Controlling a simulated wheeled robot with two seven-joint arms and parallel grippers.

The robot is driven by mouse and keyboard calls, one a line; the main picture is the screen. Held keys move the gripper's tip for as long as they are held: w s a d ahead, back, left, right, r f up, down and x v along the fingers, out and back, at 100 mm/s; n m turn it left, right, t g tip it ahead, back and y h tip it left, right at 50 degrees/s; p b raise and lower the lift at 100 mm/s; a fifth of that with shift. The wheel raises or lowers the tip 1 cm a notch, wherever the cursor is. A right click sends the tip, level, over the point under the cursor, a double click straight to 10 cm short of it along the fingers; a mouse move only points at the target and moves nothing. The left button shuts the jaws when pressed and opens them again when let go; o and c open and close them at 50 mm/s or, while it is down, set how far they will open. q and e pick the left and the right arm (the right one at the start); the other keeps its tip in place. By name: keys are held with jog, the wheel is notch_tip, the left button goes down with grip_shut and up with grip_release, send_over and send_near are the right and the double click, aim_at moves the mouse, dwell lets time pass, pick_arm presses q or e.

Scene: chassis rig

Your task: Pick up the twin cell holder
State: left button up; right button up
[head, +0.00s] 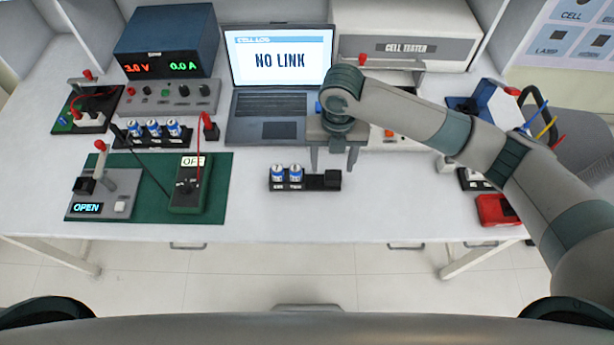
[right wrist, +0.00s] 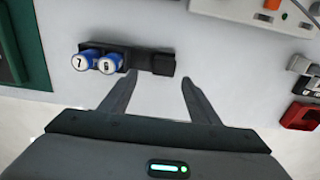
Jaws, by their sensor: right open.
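The twin cell holder (head: 318,181) is a black tray on the white table, front centre. Two blue and white cells (head: 286,173) stand in its left part, and a black block (head: 332,178) is at its right end. My right gripper (head: 333,171) is open and empty, pointing down by the holder's right part. In the right wrist view, the holder (right wrist: 143,57) lies just beyond the open fingertips (right wrist: 160,77), with the black block roughly ahead of the gap. Its contact with the holder cannot be told. My left gripper is not in view.
A green mat (head: 218,163) with a meter (head: 190,185) and a switch unit lies to the left. A three-cell holder (head: 150,139) stands behind it. A laptop (head: 278,80) and cell tester (head: 405,40) are at the back. A red item (head: 495,210) is at right.

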aim_at(334, 174)
jog(key=shift+f, duration=0.95)
jog(key=shift+w+d+f+p, duration=0.1)
jog(key=shift+d+f+p, duration=0.05)
jog(key=shift+f+p, duration=0.4)
jog(key=f, duration=0.2)
jog(key=f+p, duration=0.1)
jog(key=shift+w+d, duration=0.15)
jog(key=shift+d, duration=0.1)
jog(key=shift+f, duration=0.55)
jog(key=shift+w, duration=0.1)
jog(key=c, duration=1.2)
